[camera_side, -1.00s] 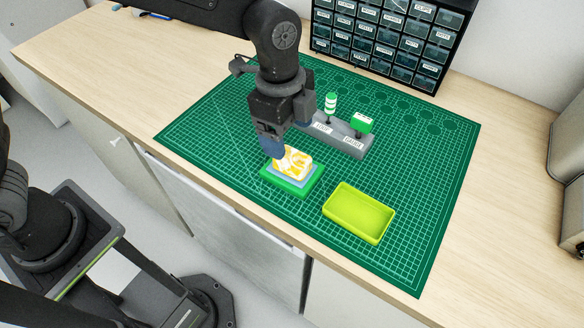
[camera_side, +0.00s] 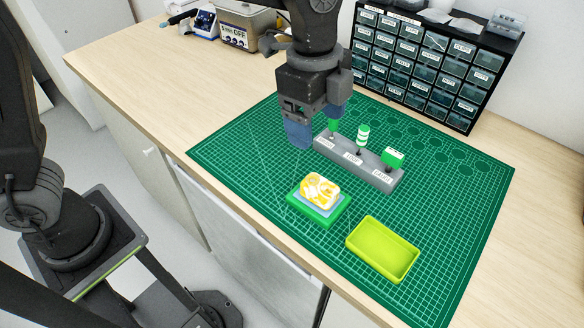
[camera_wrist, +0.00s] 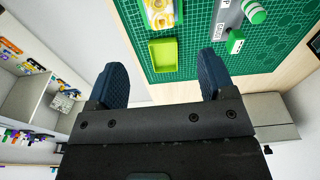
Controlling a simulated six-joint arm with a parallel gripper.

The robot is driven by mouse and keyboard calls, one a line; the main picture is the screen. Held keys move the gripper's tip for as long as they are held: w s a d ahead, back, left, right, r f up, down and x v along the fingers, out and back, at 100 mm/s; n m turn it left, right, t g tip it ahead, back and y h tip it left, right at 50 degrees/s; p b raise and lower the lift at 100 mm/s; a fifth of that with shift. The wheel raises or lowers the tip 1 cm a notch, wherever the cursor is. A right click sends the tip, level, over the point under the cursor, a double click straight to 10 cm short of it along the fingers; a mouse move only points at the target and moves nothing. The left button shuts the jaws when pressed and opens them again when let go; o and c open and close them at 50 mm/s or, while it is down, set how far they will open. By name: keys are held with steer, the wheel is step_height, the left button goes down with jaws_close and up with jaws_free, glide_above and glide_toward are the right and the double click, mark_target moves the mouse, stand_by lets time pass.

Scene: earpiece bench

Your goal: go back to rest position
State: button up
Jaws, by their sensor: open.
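My gripper (camera_side: 316,128) is open and empty above the green cutting mat (camera_side: 250,160), up and to the left of the work pieces. In the wrist view my gripper (camera_wrist: 160,85) shows two blue fingers spread wide with nothing between them. A yellow-and-white piece (camera_side: 319,189) rests on a green block with a pale layer (camera_side: 318,210). The yellow piece also shows at the top of the wrist view (camera_wrist: 158,14). My gripper is apart from it.
A lime tray (camera_side: 384,248) sits right of the green block. A grey labelled rack (camera_side: 360,165) holds green-and-white tools behind them. A black drawer cabinet (camera_side: 425,60) stands at the back right. A metal box (camera_side: 245,25) stands at the back. The mat's left side is clear.

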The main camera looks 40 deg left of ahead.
steer(key=s+a+r+n+t, duration=0.1)
steer(key=s+a+n+t, duration=0.1)
steer(key=s+a+n, duration=0.5)
steer(key=s+a+r+n+t+y, duration=0.1)
steer(key=s+a+n+t, duration=0.2)
steer(key=s+a+n, duration=0.5)
steer(key=a+n, duration=0.2)
steer(key=a, duration=0.4)
steer(key=shift+n+t, duration=0.3)
steer(key=shift+n, duration=0.1)
